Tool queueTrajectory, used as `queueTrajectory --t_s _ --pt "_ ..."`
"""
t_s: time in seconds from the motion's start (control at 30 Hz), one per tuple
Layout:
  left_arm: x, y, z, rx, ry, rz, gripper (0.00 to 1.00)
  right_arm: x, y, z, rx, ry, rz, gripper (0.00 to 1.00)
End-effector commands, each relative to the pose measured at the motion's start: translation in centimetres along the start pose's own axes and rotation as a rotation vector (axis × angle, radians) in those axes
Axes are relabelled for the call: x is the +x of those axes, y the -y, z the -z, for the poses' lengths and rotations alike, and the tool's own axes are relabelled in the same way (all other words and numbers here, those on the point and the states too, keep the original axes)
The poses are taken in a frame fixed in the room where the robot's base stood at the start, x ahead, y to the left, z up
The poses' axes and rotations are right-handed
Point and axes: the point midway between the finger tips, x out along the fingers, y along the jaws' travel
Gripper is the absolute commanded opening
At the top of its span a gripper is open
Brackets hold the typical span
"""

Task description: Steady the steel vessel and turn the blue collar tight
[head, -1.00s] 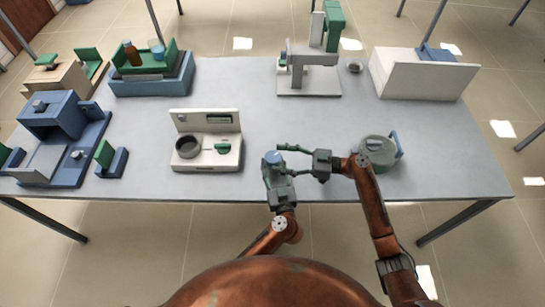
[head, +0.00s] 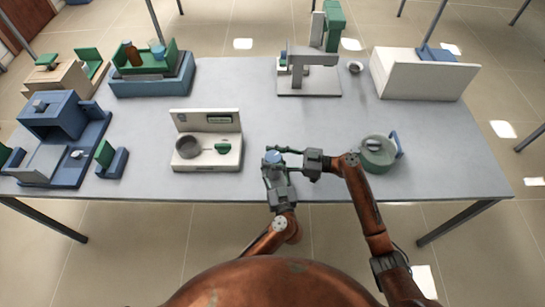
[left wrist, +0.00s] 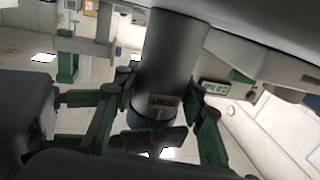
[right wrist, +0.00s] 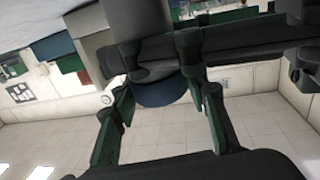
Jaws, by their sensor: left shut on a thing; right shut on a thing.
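The steel vessel (left wrist: 168,55) is a grey cylinder with a small label, near the front edge of the table. The blue collar (head: 273,156) is at its top and also shows in the right wrist view (right wrist: 163,93). My left gripper (head: 275,170) is shut on the vessel's body, with its fingers on either side in the left wrist view. My right gripper (head: 278,152) reaches in from the right and is shut on the blue collar. The fingers of both grippers hide part of the vessel and collar.
A white device with a round dish (head: 207,160) stands left of my grippers. A green pot (head: 378,160) with a blue handle stands right. A grey stand (head: 308,82) and a white box (head: 420,78) are at the back. The table's middle is clear.

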Motion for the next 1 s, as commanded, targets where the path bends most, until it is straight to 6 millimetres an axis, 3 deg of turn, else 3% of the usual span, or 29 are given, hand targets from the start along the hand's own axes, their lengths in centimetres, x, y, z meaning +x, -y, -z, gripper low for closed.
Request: queueTrajectory --t_s 0.03,0.23,0.7,1.0 --pt "-0.14 0.45 -1.19 0.009 0.019 0.008 0.0 -0.02 -0.03 -0.11 0.0 0.0 -0.001 0.3" --pt "-0.13 0.45 -1.19 0.009 0.019 0.008 0.0 -0.04 -0.04 -0.11 0.0 0.0 -0.001 0.16" --pt "-0.16 0.41 -1.19 0.009 0.019 0.007 0.0 0.01 -0.02 -0.36 0.002 0.004 -0.24 0.16" --pt "-0.17 0.4 -1.19 0.009 0.019 0.007 0.0 -0.09 -0.21 -0.19 0.001 0.001 -0.276 0.16"
